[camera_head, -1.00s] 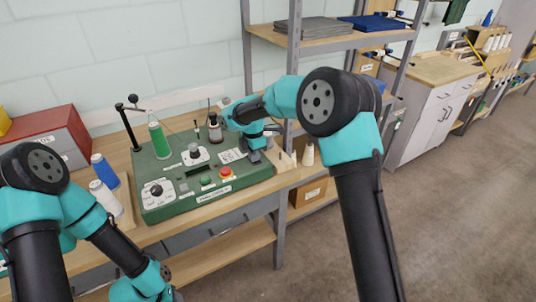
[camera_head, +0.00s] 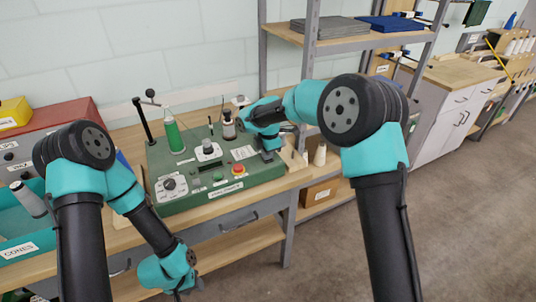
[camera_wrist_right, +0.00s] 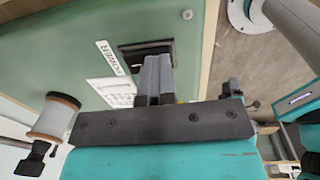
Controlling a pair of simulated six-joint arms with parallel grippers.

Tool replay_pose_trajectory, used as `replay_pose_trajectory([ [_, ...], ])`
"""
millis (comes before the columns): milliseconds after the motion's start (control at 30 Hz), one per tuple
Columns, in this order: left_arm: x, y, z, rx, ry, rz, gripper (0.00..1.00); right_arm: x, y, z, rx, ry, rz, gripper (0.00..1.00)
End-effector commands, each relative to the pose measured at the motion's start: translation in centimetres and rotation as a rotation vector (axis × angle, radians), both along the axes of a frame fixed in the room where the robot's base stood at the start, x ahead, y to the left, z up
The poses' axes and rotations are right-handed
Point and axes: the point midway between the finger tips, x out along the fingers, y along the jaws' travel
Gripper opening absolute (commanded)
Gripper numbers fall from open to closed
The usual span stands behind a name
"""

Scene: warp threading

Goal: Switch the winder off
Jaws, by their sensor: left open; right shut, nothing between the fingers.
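The winder (camera_head: 228,193) is a green panel unit on the wooden bench, with a knob, buttons and a red-and-yellow stop button (camera_head: 238,170). Its black power switch (camera_wrist_right: 146,52) sits in the panel beside a POWER label (camera_wrist_right: 110,58) in the right wrist view. My right gripper (camera_wrist_right: 155,72) is shut and empty, its fingertips at the switch, partly covering it. I cannot tell which way the switch is set or whether the fingers press it. In the head view the right gripper (camera_head: 269,153) is at the winder's right end. My left gripper (camera_head: 184,288) is open, low in front of the bench.
A green spool (camera_head: 173,136) and a thread cone (camera_head: 229,126) stand at the winder's back. A teal bin labelled CONES (camera_head: 20,247) is at the left, near red and yellow boxes.

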Motion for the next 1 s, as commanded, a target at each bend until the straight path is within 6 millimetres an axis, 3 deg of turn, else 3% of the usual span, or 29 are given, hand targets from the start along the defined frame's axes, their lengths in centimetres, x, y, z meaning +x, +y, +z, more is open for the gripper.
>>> replay_pose_trajectory([
  [33,0.0,0.0,0.0,0.000,0.000,0.000,0.43,0.1,-0.2,-1.2,-0.005,0.014,-0.002,0.00],
  [667,0.0,0.0,0.0,0.000,0.000,0.000,0.43,1.0,0.2,-0.7,-0.001,0.006,-0.001,0.00],
  [867,0.0,0.0,0.0,0.000,0.000,0.000,0.43,0.9,-0.1,0.9,0.000,0.001,-0.005,0.00],
  [1000,0.0,0.0,0.0,0.000,0.000,0.000,0.43,0.7,-0.5,3.4,0.002,-0.005,-0.011,0.00],
])
